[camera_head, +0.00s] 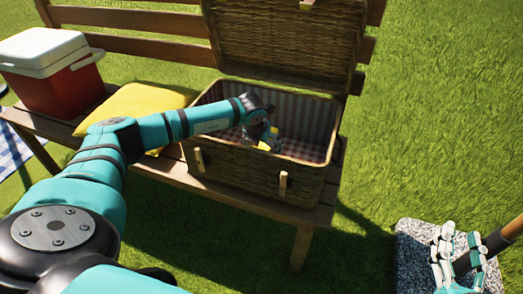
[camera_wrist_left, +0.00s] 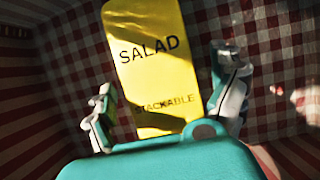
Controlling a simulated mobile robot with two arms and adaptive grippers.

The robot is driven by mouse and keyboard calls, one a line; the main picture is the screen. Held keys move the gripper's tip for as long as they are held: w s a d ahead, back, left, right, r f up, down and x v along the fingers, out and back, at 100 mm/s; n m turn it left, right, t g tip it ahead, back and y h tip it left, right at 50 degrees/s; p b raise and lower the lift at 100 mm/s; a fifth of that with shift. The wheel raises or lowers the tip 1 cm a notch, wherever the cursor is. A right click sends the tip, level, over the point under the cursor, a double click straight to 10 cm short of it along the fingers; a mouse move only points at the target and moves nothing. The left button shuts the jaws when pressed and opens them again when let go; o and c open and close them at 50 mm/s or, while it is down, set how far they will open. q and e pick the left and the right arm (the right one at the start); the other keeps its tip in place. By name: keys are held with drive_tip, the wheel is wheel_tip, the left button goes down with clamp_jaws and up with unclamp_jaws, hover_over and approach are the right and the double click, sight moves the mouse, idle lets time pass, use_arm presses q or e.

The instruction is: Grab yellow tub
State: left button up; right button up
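The yellow tub (camera_wrist_left: 152,75), marked "SALAD" and "STACKABLE", lies in the wicker basket (camera_head: 225,169) on the checked lining. Only a small bit of the tub (camera_head: 264,147) shows in the head view, below my left gripper (camera_head: 266,138). The left gripper reaches down inside the basket. In the left wrist view its two fingers are spread, one on each side of the tub's lower part. A gap shows at the right finger; contact at the left finger cannot be told. My right gripper (camera_head: 458,258) is spread at the lower right, away from the basket.
The basket's lid (camera_head: 287,40) stands open against the wooden bench (camera_head: 135,18). A yellow cushion (camera_head: 130,103) and a red cooler with a white lid (camera_head: 55,85) are left of the basket. A brown handle (camera_head: 499,240) lies by my right gripper, over a grey speckled slab (camera_head: 412,246).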

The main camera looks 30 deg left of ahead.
use_arm(q)
drive_tip(key=c, duration=1.6)
drive_tip(key=shift+c, duration=0.2)
drive_tip(key=shift+r, duration=0.15)
